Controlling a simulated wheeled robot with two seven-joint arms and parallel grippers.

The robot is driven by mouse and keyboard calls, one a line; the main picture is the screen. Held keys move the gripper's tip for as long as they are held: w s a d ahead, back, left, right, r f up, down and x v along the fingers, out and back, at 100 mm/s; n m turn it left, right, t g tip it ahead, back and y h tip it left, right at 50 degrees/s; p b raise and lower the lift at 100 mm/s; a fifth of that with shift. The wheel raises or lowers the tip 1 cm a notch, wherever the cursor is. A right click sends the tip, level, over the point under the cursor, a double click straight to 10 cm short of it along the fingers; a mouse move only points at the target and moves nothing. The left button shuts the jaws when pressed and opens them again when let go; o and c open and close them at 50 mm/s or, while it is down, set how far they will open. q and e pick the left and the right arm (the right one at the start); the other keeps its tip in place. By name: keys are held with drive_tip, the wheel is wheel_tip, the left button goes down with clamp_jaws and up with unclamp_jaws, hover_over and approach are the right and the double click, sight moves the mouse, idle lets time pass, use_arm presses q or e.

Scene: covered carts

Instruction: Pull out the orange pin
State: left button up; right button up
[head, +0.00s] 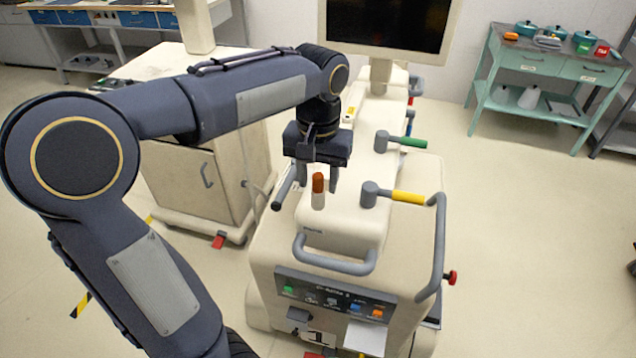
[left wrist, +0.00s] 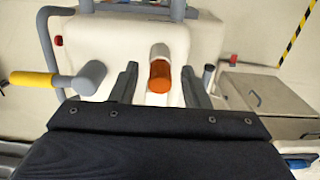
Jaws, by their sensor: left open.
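The orange pin (head: 318,184) stands upright on the cream top of the cart (head: 345,222), with an orange upper part and a pale lower part. In the left wrist view the orange pin (left wrist: 160,76) shows between the two fingers, apart from both. My left gripper (head: 318,188) is open above and around the pin's place, its fingers pointing down; it also shows in the left wrist view (left wrist: 160,88). Whether the fingertips are level with the pin is hard to tell. My right gripper is not in view.
A yellow-handled lever (head: 408,197) and a green-handled lever (head: 412,142) stand on the cart's right side. A grey handle (head: 335,264) crosses its front. A monitor (head: 385,25) rises behind. A beige cabinet (head: 200,175) stands left; a teal cart (head: 545,75) stands far right.

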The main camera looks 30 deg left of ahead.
sight(318, 175)
use_arm(q)
clamp_jaws()
drive_tip(key=shift+r, duration=0.1)
idle(0.3)
drive_tip(key=shift+r+p, duration=2.9)
drive_tip(key=shift+r, duration=0.05)
